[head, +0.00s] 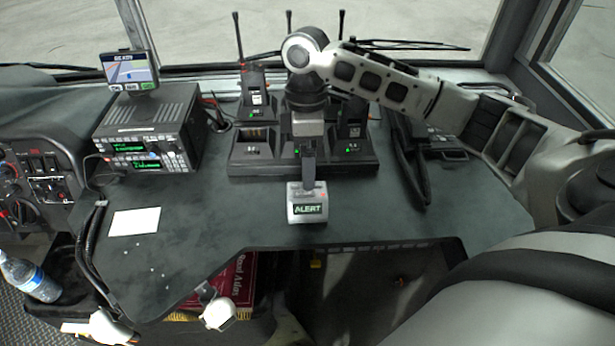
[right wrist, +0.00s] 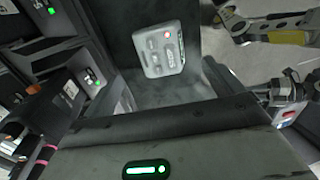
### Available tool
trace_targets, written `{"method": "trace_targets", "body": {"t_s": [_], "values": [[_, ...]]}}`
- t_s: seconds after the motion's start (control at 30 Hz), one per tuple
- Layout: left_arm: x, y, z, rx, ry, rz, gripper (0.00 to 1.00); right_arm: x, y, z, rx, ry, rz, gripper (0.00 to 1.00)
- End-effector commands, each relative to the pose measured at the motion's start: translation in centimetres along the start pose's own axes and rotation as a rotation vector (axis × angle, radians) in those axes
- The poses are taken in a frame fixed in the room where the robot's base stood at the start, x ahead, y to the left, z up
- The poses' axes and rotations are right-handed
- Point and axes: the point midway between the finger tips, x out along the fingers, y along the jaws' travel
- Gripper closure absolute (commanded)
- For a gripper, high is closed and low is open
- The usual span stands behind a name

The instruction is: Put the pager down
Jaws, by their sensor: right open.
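The pager (head: 307,211) is a small light-grey box with a lit green "ALERT" screen. In the head view it is on the dark dashboard top, close to the front edge, with its screen facing me. In the right wrist view the pager (right wrist: 163,50) shows its pale face with buttons. My right gripper (head: 308,183) reaches down from above, right behind and over the pager. It is open, with a dark finger close to the pager; whether they touch is unclear.
A charger dock (head: 290,168) with radios stands behind the gripper. A radio unit (head: 150,128) with a small screen (head: 130,70) is at left. A white card (head: 134,221) lies on the dashboard. A corded handset (head: 411,160) is at right.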

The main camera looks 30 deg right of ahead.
Motion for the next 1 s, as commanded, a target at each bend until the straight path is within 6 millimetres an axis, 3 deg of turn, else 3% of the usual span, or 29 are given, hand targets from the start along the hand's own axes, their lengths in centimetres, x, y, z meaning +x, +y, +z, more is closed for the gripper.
{"method": "trace_targets", "body": {"t_s": [0.1, 0.3, 1.0], "values": [[0.0, 0.0, 0.0, 0.0, 0.0, 0.0, 0.64, -2.3, 0.1, -0.1, 0.0, 0.002, 0.003, 0.07], [0.0, 0.0, 0.0, 0.0, 0.001, 0.0, 0.64, -4.4, 0.0, 0.0, 0.0, 0.001, 0.001, 0.07], [0.2, -0.1, -0.8, 0.003, 0.016, -0.002, 0.64, -4.7, 0.0, 0.0, 0.0, -0.001, -0.001, 0.07]]}}
